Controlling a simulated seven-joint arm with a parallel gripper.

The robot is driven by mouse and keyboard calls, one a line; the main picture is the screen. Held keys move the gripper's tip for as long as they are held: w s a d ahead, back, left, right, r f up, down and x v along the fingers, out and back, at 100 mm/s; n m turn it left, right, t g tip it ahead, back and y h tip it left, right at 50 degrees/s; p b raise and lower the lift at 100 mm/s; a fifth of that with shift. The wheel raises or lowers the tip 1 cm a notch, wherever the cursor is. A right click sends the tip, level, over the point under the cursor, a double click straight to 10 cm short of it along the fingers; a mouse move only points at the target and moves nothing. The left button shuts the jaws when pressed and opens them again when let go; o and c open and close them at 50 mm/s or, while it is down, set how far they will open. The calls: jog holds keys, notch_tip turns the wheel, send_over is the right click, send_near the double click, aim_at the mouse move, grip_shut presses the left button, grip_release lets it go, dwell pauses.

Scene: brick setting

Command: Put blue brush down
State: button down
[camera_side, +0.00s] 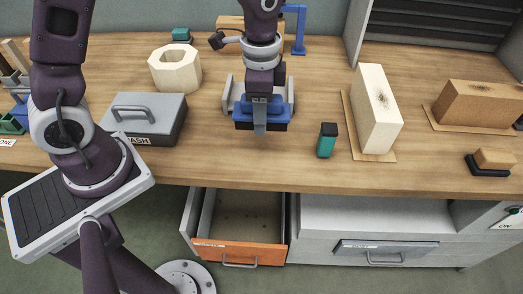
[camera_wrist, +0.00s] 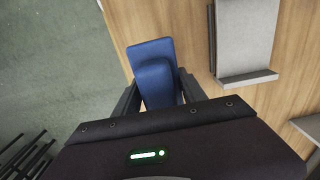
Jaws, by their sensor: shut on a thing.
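The blue brush (camera_side: 243,113) is in the side view, in the middle of the table, with a dark strip along its underside. My gripper (camera_side: 261,112) comes down on it from above and is shut on it, with one grey finger across its near face. Whether the brush touches the tabletop or hangs just above it, I cannot tell. In the wrist view the blue brush (camera_wrist: 152,55) sits between the two dark fingers of my gripper (camera_wrist: 160,92), and its lower part is hidden by the gripper body.
A grey lidded box (camera_side: 147,118) stands left of the brush, a pale hexagonal block (camera_side: 175,70) behind it. A small green-and-black block (camera_side: 327,140) and a tall cream brick (camera_side: 376,110) stand right. An orange-fronted drawer (camera_side: 240,255) is open below the table edge.

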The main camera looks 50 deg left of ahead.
aim_at(261, 153)
notch_tip(261, 153, down, 10)
jog(key=shift+s+d, duration=0.1)
jog(key=shift+d, duration=0.05)
jog(key=shift+f, duration=0.1)
jog(key=c, duration=0.6)
grip_release()
jog(key=shift+c, duration=0.2)
notch_tip(261, 153, up, 12)
jog(key=shift+r, duration=0.2)
jog(key=s+r+n, duration=0.1)
jog(key=r, duration=0.1)
jog(key=s+a+r+n+t, duration=0.1)
jog(key=r, duration=0.2)
jog(key=s+a+r+t, duration=0.1)
jog(key=s+r, duration=0.1)
jog(key=r, duration=0.1)
jog(key=shift+a+r+n, duration=0.1)
jog(key=shift+n, duration=0.3)
jog(key=s+a+r+n+t, duration=0.1)
jog(key=s+r+n, duration=0.2)
jog(key=s, duration=0.3)
jog(key=s+a+r+n+t, duration=0.1)
jog(key=s+r+n+t, duration=0.1)
jog(key=s, duration=0.5)
jog(key=shift+a+r+n+t, duration=0.3)
jog(key=shift+a+r+n, duration=0.05)
jog(key=shift+r+n, duration=0.25)
